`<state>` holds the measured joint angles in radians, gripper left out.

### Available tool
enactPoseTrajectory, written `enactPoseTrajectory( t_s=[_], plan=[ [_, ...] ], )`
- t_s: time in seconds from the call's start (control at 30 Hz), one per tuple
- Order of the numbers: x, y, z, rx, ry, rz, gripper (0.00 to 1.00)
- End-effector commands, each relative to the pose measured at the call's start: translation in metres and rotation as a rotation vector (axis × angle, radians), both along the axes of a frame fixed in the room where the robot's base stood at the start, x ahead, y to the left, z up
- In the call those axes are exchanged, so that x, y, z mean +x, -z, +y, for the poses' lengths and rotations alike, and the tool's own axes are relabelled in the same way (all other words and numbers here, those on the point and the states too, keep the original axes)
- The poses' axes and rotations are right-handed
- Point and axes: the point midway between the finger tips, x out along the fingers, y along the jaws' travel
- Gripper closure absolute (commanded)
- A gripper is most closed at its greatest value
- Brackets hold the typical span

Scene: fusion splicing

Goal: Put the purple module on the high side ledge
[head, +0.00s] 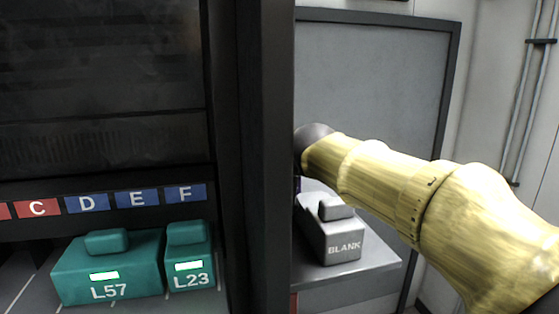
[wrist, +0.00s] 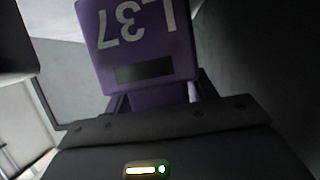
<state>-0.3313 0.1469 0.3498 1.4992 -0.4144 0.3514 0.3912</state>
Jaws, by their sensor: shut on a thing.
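The purple module (wrist: 137,72), marked L37, shows upside down in the wrist view with a dark, unlit window. My gripper (wrist: 160,97) is shut on it, with a finger on either side of its narrow purple grip. In the head view my arm reaches in from the right, and its dark wrist end is beside the black post. The fingers and nearly all of the module are hidden there. A grey side ledge (head: 378,268) lies below my wrist, right of the post. I cannot tell whether the module touches anything.
A grey block marked BLANK (head: 343,248) sits on the ledge, with bare surface to its right. The black post (head: 265,150) separates the ledge from the rack. Green modules L57 (head: 110,270) and L23 (head: 190,255) stand under labels D to F (head: 137,198).

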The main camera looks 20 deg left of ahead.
Motion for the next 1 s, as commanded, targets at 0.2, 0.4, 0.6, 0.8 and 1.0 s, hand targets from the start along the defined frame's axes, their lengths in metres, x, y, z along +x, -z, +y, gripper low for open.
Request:
enactPoseTrajectory(
  t_s=[0.2, 0.4, 0.6, 0.8, 1.0],
  plan=[
    [0.0, 0.001, 0.0, 0.0, 0.0, 0.0, 0.34],
    [0.0, 0.001, 0.0, 0.0, 0.0, 0.0, 0.22],
    [0.0, 0.0, 0.0, 0.0, 0.0, 0.0, 0.22],
    [0.0, -0.011, 0.0, 0.001, 0.0, -0.001, 0.22],
    [-0.018, -0.019, -0.012, 0.004, 0.003, -0.004, 0.22]
  ],
)
